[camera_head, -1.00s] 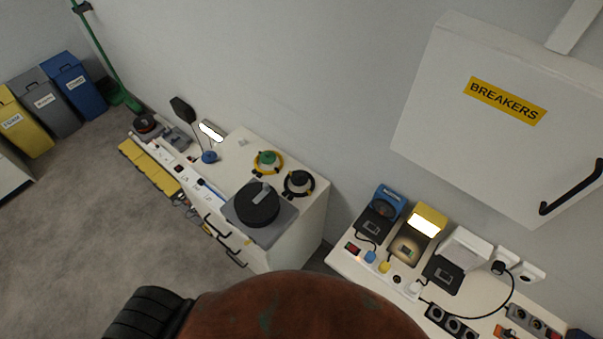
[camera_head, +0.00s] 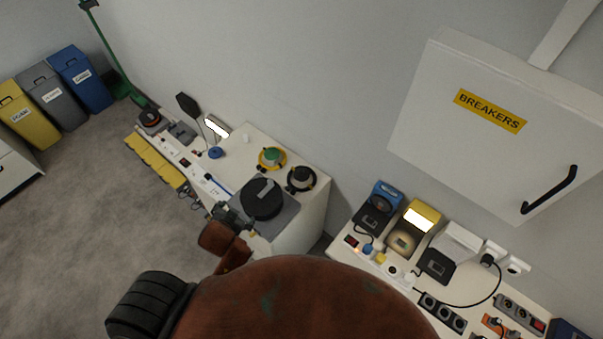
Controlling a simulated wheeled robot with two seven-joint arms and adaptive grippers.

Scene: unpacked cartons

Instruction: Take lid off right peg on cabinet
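The white cabinet (camera_head: 307,222) stands against the wall at the centre. On its top at the back are a green round piece in a yellow ring (camera_head: 271,158) and, to its right, a black round piece in a dark ring (camera_head: 300,179). A large black disc (camera_head: 262,199) with a grey strip sits on a grey square base in front of them. I cannot make out a bare peg or tell which piece is the lid. A dark gripper, apparently my left (camera_head: 231,214), is at the cabinet's front edge, left of the disc; its fingers are unclear. My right gripper is not in view.
A lower white counter (camera_head: 345,252) to the right holds blue, yellow and white devices, sockets and cables. A breaker box (camera_head: 490,125) juts from the wall above it. A black paddle-shaped thing (camera_head: 188,104) stands up at the cabinet's left. Bins (camera_head: 80,80) stand far left.

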